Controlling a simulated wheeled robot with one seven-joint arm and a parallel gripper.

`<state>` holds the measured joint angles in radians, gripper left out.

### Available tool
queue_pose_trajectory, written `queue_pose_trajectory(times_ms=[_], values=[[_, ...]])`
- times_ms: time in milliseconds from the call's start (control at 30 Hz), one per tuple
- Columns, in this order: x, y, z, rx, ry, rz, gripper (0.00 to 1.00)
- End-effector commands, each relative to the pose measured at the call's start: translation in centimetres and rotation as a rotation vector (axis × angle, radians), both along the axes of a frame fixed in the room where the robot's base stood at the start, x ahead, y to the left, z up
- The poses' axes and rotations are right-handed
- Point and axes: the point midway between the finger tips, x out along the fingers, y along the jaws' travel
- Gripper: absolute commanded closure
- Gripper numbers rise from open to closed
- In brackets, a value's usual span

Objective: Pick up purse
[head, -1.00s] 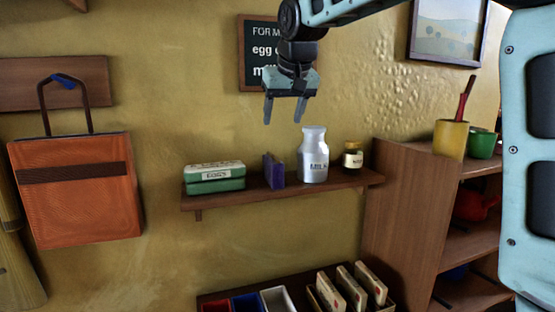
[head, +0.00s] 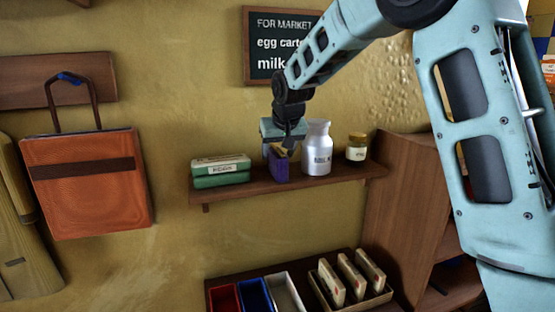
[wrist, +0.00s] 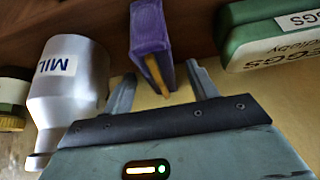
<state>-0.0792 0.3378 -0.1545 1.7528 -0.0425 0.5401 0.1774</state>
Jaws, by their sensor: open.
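The purse (head: 279,170) is a small purple upright item with a yellow strip along one edge. It stands on the wall shelf between the egg carton and the milk can. In the wrist view the purse (wrist: 150,32) extends back from between the fingertips, its yellow edge toward my palm. My gripper (head: 279,151) is open and points down at the purse from above. In the wrist view one finger of my gripper (wrist: 161,74) is on each side of the purse's near end. I cannot tell whether they touch it.
A green egg carton (head: 220,178) stands left of the purse and a silver milk can (head: 317,150) close on its right. A small jar (head: 357,147) is farther right on the shelf (head: 240,191). An orange bag (head: 88,190) hangs at left. Trays (head: 256,295) lie below.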

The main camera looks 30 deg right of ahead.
Motion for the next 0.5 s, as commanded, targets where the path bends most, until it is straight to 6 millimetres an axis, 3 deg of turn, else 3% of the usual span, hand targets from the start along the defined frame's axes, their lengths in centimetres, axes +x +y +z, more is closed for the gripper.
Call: queue_pose_trajectory(times_ms=[200,467,500], values=[[1.3,-0.2,-2.1,-0.001,0.001,0.000,0.42],[1.5,-0.2,-2.5,0.000,-0.001,0.000,0.42],[1.5,-0.2,-2.5,0.000,-0.001,0.000,0.47]])
